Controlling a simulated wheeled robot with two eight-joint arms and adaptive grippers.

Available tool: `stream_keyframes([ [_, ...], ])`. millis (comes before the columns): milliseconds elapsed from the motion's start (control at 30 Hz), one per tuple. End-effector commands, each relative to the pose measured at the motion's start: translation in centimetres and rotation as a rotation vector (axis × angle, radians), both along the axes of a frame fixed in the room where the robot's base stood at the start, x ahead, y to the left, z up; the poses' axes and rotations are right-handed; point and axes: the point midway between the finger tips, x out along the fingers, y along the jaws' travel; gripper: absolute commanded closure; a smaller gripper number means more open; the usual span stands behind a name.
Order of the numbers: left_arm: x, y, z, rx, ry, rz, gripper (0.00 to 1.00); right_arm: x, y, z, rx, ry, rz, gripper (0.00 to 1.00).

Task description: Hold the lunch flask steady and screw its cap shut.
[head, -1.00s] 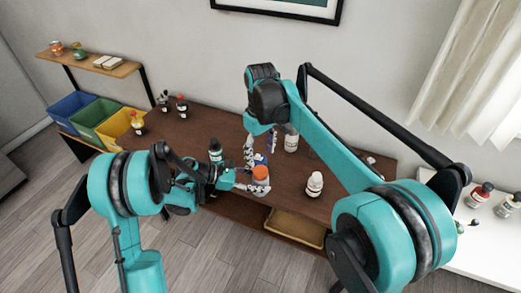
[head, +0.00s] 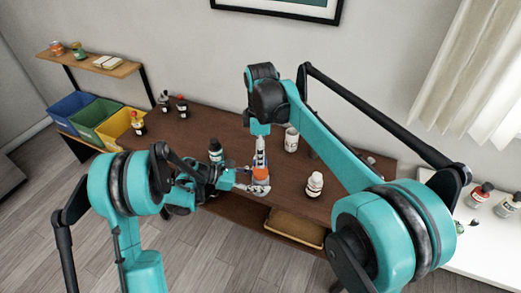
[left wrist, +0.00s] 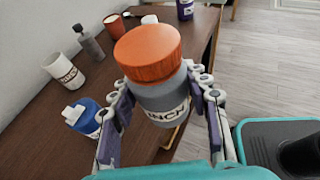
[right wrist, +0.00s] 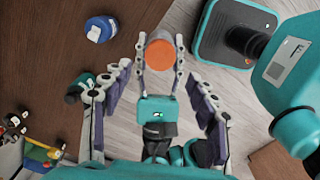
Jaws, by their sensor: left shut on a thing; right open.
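The lunch flask (left wrist: 165,104) is grey with a lettered label, and its orange cap (left wrist: 147,52) sits on its top. How tightly the cap is screwed on cannot be told. My left gripper (left wrist: 165,85) is shut around the flask body below the cap. The flask also shows near the table's front edge in the head view (head: 260,188). My right gripper (right wrist: 160,72) is open and empty. In the head view it hangs above the cap, pointing down, and its wrist view looks down on the orange cap between its spread fingers.
A blue-capped bottle (left wrist: 82,116) stands close to the flask. A tray (head: 296,228) lies below the table top.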

Motion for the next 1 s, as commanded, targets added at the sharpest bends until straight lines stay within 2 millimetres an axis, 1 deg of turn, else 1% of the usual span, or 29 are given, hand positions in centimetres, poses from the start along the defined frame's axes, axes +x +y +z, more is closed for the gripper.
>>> stream_keyframes([
  [300,0.0,0.0,0.0,0.000,0.000,0.000,1.00,0.0,0.0,-4.7,0.000,0.000,-0.001,0.41],
  [433,0.0,0.0,0.0,-0.001,0.000,0.000,1.00,0.0,0.0,-6.3,0.000,0.000,-0.001,0.41],
  [600,0.0,0.0,0.0,-0.001,0.000,0.000,1.00,0.0,0.0,-7.3,0.000,0.000,-0.001,0.41],
  [867,0.0,0.0,0.0,-0.001,0.000,0.000,1.00,0.0,0.0,-7.5,0.000,0.000,-0.001,0.41],
  [900,0.0,0.0,0.0,-0.001,0.000,0.000,1.00,0.0,0.0,-7.5,0.000,0.000,-0.001,0.43],
  [967,0.0,0.0,0.0,-0.001,0.000,0.000,1.00,0.0,0.0,-7.5,0.000,0.000,-0.001,0.59],
  [1000,0.0,0.0,0.0,0.000,0.000,0.000,1.00,0.0,0.0,-7.4,0.000,0.000,-0.001,0.70],
])
